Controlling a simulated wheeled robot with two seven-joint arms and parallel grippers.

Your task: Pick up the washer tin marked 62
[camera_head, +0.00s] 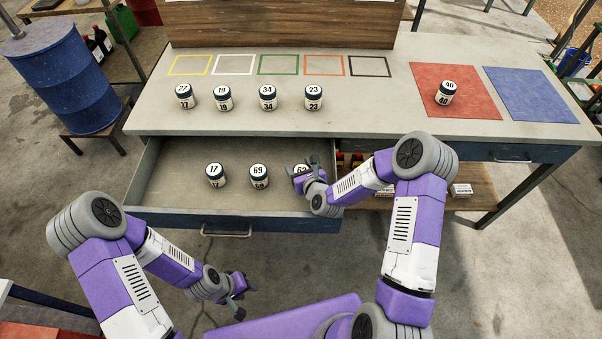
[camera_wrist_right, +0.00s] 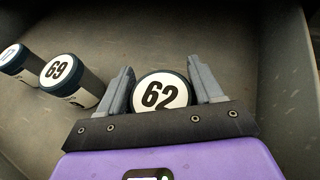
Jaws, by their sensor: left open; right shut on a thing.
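The washer tin marked 62 (camera_head: 300,170) is in the open drawer (camera_head: 163,190), at the right end of a row of tins. It has a dark lid with a white label. In the right wrist view the tin (camera_wrist_right: 161,91) sits between the two fingers of my right gripper (camera_wrist_right: 162,88), which is shut on it. In the head view the right gripper (camera_head: 309,175) partly hides the tin. I cannot tell whether the tin is lifted off the drawer floor. My left gripper (camera_head: 240,294) is open and empty, in front of the drawer.
Tins 17 (camera_head: 215,175) and 69 (camera_head: 259,176) stand in the drawer to the left. On the bench top (camera_head: 370,120) are tins 27, 19, 34 and 23 (camera_head: 313,98). Tin 40 (camera_head: 446,92) stands on the red mat (camera_head: 480,83); the blue mat (camera_head: 530,95) is empty.

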